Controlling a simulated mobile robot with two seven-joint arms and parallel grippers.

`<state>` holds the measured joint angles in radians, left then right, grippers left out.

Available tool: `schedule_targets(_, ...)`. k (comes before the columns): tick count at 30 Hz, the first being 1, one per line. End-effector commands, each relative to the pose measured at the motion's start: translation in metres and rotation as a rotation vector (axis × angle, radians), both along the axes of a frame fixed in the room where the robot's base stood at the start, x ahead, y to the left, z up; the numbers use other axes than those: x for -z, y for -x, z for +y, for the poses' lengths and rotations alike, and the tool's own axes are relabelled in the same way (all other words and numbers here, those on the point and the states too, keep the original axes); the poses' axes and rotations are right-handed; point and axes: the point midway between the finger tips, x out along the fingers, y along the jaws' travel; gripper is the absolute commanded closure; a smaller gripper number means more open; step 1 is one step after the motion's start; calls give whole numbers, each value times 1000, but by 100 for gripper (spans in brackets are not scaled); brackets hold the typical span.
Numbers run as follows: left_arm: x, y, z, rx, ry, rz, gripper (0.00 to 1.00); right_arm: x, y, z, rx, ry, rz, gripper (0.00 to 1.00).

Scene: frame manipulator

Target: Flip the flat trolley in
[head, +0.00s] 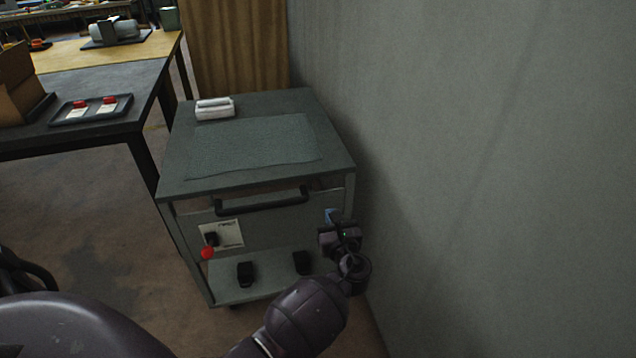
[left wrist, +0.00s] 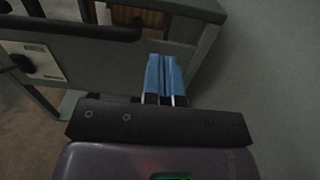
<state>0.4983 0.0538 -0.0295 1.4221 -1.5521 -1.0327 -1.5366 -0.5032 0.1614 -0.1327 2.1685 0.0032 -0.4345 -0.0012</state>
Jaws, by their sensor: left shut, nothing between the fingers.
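The trolley (head: 175,178) is a grey-green cart with a flat top, standing against the wall. Its front carries a black bar handle (head: 262,203), which also shows in the left wrist view (left wrist: 70,28). Below it is a front panel (head: 275,228). A pale plate (head: 231,233) with a black lever ending in a red knob (head: 207,253) is at the panel's left. My left gripper (head: 332,215) is shut and empty, its blue fingertips (left wrist: 165,72) together near the panel's right end. I cannot tell whether they touch it. My right gripper is not in view.
A grey wall (head: 480,150) stands close along the trolley's right side. A white block (head: 215,108) and a textured mat (head: 250,147) lie on the trolley top. A dark workbench (head: 90,135) with a tray stands at the left. Floor (head: 90,230) is open left of the trolley.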

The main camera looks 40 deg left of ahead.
Motion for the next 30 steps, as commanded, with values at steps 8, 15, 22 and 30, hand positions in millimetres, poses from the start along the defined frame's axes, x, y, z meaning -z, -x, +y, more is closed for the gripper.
schedule_targets(8, 1, -4, 5, 2, 1, -1, 100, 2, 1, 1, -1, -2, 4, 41)
schedule_targets(15, 4, -26, 32, 1, 0, 3, 100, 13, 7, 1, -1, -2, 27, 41)
schedule_targets(22, 4, -52, 63, 0, 1, 3, 100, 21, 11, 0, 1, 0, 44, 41)
schedule_targets(30, 4, -79, 94, 1, 2, 2, 100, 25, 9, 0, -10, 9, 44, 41)
